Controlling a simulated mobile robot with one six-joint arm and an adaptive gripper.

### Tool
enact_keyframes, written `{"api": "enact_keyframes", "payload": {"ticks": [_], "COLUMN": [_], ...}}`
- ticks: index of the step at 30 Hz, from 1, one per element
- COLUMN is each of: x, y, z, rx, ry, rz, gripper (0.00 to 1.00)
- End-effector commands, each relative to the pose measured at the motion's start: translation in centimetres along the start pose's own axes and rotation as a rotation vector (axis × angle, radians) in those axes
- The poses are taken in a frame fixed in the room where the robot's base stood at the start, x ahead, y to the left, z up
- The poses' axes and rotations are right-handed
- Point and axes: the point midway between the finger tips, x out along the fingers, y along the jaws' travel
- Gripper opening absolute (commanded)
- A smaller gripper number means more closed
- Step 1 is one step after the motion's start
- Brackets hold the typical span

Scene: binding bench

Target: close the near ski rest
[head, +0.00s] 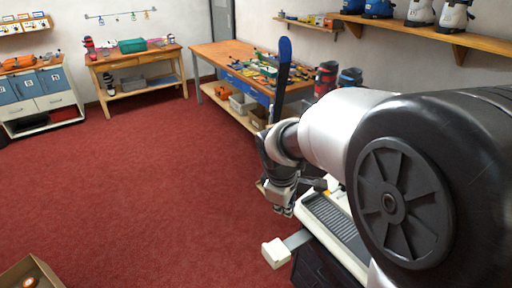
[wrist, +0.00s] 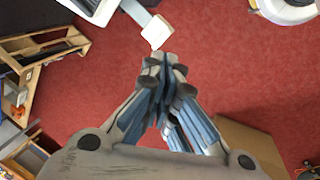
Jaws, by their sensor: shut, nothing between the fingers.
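The near ski rest is a cream block (head: 276,253) on a flat grey arm (head: 298,239). It sticks out to the left from the near end of the bench machine (head: 335,222), over the red floor. In the wrist view the cream block (wrist: 157,32) lies just beyond my fingertips, with its grey arm running up and left. My gripper (head: 283,211) is shut and empty, pointing down beside the machine, above and behind the block in the head view. It also shows in the wrist view (wrist: 165,62). A gap to the block shows in the head view.
A small pale piece (head: 261,187) shows behind my gripper, mostly hidden. A workbench (head: 228,55) with tools and an upright dark blue ski (head: 283,70) stands behind. A cardboard box (head: 30,274) is at the lower left. The red floor (head: 150,180) to the left is clear.

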Motion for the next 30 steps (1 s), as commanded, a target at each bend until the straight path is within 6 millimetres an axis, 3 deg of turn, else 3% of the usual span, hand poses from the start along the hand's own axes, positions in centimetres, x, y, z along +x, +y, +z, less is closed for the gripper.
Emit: {"api": "enact_keyframes", "payload": {"ticks": [5,9,15,18,22,30], "x": [7.1,13.4,22.3,25.4,27.7,30.8], "y": [0.3,-0.8,-4.4,-6.0,-7.3,-7.9], "z": [-5.3,-8.6,-11.6,-12.2,-12.6,-12.2], "rx": [-0.309,-0.555,-0.876,-0.989,-1.071,-1.094], "ry": [-0.044,-0.066,-0.084,-0.087,-0.086,-0.088], "rz": [-0.029,-0.052,-0.088,-0.101,-0.110,-0.115], "gripper": [0.00,0.00,0.00,0.00,0.00,0.00]}}
